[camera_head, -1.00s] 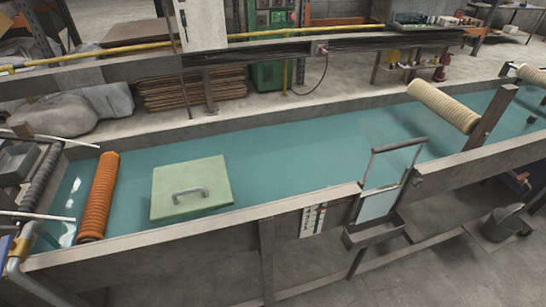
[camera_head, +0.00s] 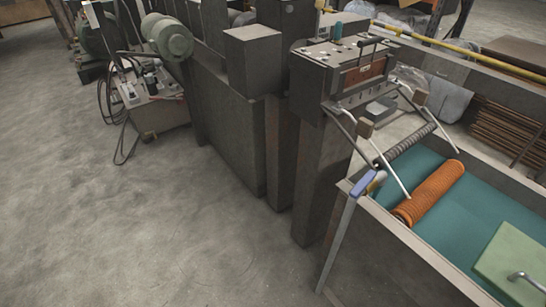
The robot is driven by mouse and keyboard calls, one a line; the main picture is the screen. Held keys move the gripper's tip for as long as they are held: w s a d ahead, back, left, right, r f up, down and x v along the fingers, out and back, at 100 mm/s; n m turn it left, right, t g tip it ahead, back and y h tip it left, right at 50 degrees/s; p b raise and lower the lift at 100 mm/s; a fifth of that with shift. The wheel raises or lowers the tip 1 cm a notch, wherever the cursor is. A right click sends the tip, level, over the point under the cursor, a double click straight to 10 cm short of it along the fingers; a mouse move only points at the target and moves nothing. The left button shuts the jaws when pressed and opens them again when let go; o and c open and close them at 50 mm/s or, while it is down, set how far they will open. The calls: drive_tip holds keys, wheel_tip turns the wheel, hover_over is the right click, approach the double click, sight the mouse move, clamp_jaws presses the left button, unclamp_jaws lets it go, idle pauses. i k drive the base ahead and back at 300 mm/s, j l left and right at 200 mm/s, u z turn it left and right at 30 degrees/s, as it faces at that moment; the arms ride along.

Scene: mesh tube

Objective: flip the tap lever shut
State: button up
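The tap with its blue lever (camera_head: 363,184) is at the near left corner of the long trough, right of the middle of the view. A grey pipe (camera_head: 338,240) runs from the tap down to the floor. The lever is small here, and I cannot tell whether it is set open or shut. My gripper is not in view.
The trough of green-blue water (camera_head: 410,228) holds an orange ribbed roller (camera_head: 432,192) and a pale green lid (camera_head: 515,262) with a handle. A dark machine block (camera_head: 340,75) stands behind the tap. The concrete floor (camera_head: 150,220) at left is clear. A motor unit (camera_head: 165,40) stands at the back left.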

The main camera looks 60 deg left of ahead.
sight(362, 185)
drive_tip(key=u, duration=1)
